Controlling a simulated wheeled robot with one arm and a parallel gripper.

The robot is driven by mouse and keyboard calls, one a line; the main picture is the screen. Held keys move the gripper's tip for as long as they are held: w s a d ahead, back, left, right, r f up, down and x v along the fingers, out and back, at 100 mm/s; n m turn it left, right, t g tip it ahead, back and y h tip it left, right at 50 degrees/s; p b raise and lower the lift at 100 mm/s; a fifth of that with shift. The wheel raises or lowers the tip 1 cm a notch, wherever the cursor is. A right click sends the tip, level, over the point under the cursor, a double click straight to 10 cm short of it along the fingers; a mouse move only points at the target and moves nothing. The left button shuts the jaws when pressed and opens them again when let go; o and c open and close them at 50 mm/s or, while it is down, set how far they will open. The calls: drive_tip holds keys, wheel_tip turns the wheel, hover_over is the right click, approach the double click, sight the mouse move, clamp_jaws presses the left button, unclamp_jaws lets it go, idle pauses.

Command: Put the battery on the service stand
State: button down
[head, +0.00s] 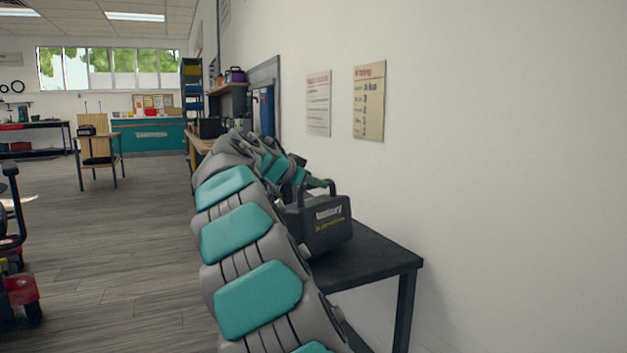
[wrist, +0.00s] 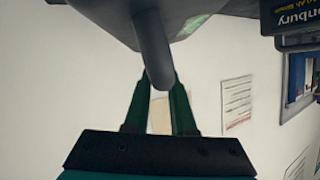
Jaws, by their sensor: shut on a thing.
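A dark grey battery (head: 322,222) with a light label and a handle is at the black table (head: 375,262) by the right wall. I cannot tell whether its base touches the tabletop. My gripper (wrist: 160,85) has green fingers closed around a dark handle bar (wrist: 151,50) in the wrist view. The body above that bar is cut off by the frame. A dark labelled block (wrist: 292,18) shows at the upper right there; I cannot tell whether it is the same battery. My arm hides part of the table in the head view.
The wall with posters (head: 369,101) stands close on the right. A small table (head: 99,136) with a dark box stands far back left. A red scooter (head: 20,290) is at the left edge. The floor between is clear.

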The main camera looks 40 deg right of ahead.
drive_tip(key=shift+s+f, duration=0.1)
drive_tip(key=shift+f, duration=1)
drive_tip(key=c, duration=1.1)
unclamp_jaws()
drive_tip(key=shift+f, duration=0.25)
drive_tip(key=shift+c, duration=0.2)
drive_tip(key=o, duration=0.4)
drive_tip(key=shift+r, duration=0.15)
drive_tip(key=shift+a+r, duration=0.15)
drive_tip(key=shift+a+r, duration=0.15)
drive_tip(key=shift+a, duration=0.1)
drive_tip(key=v, duration=1.1)
drive_tip(key=shift+s, duration=0.1)
